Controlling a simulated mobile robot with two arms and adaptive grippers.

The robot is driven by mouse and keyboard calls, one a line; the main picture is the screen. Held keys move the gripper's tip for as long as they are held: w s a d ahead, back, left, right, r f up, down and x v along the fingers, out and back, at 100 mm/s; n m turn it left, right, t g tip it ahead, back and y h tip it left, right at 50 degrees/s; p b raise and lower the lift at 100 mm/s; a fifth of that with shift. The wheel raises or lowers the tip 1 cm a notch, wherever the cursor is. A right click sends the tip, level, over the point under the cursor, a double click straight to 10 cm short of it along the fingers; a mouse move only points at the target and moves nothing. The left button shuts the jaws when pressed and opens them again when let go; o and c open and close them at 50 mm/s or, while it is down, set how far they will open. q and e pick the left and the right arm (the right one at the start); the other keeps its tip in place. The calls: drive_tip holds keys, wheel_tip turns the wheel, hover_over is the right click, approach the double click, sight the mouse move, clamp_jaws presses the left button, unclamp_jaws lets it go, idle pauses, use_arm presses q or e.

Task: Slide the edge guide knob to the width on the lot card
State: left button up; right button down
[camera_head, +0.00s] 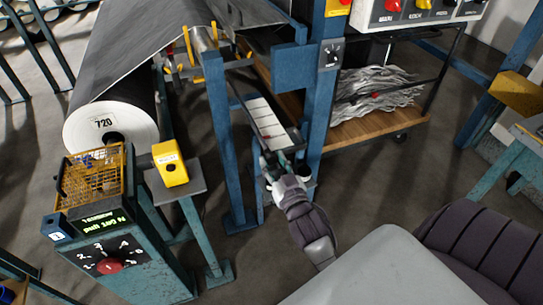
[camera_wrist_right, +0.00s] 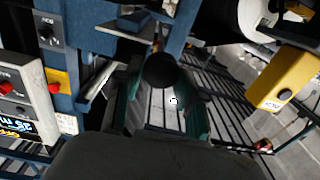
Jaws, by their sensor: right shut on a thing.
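The edge guide is a dark rail with a white marked scale (camera_head: 263,117) on a blue stand. A small red mark sits near the scale's near end. My right gripper (camera_head: 272,165) is at the near end of this scale. In the right wrist view a dark round knob (camera_wrist_right: 161,70) lies between its green fingers, and the gripper is shut on it. In the head view the hand hides the knob. A label reading 720 (camera_head: 104,123) is on the end of the large roll. I cannot make out a lot card for certain. My left gripper is not in view.
Blue posts (camera_head: 221,140) stand on both sides of the scale. A wooden cart (camera_head: 375,125) with shredded grey strips stands to the right. A yellow box (camera_head: 170,163), an orange wire basket (camera_head: 92,177) and a dial panel (camera_head: 108,262) are at the left.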

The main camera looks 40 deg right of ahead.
drive_tip(key=c, duration=1.1)
unclamp_jaws()
drive_tip(key=shift+f, duration=0.1)
drive_tip(key=o, duration=0.3)
drive_tip(key=shift+o, duration=0.4)
drive_tip(key=shift+w, duration=0.1)
drive_tip(key=shift+s+a, duration=0.1)
drive_tip(key=shift+s, duration=0.3)
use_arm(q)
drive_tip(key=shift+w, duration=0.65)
use_arm(e)
drive_tip(key=v, duration=0.6)
drive_tip(key=shift+s, duration=0.4)
